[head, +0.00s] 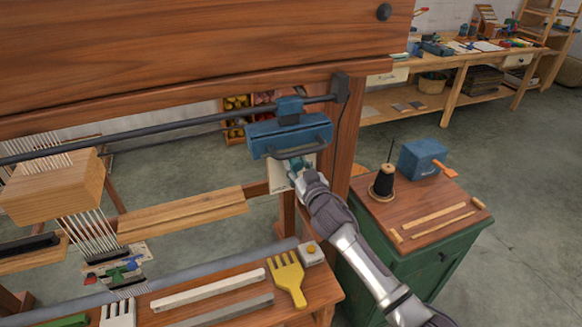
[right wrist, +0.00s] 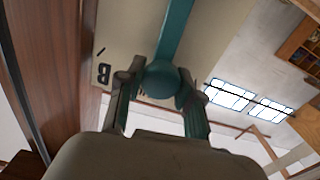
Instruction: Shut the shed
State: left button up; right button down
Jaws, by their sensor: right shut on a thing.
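My right gripper (head: 299,171) reaches up to the loom's front right, just below a blue housing (head: 287,133) on a dark rail. In the right wrist view its fingers are closed around the round knob (right wrist: 161,80) of a teal lever (right wrist: 177,32). The lever lies in front of a cream plate (right wrist: 128,35) marked with a letter B near the knob; the plate also shows in the head view (head: 277,178). At left, a wooden block (head: 52,187) sits among thin white rods or threads. My left gripper is out of view.
The loom's front ledge carries a yellow comb-like tool (head: 287,278), a small grey box with an orange button (head: 312,253) and pale bars. A green cabinet (head: 400,264) at right holds a dark spool and a blue box. Open floor lies behind it.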

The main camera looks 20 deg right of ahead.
jog(key=shift+d+m, duration=0.35)
jog(key=shift+m, duration=0.05)
jog(key=c, duration=0.7)
grip_release()
jog(key=shift+c, duration=0.2)
jog(key=s, duration=1.2)
jog(key=shift+d, duration=0.25)
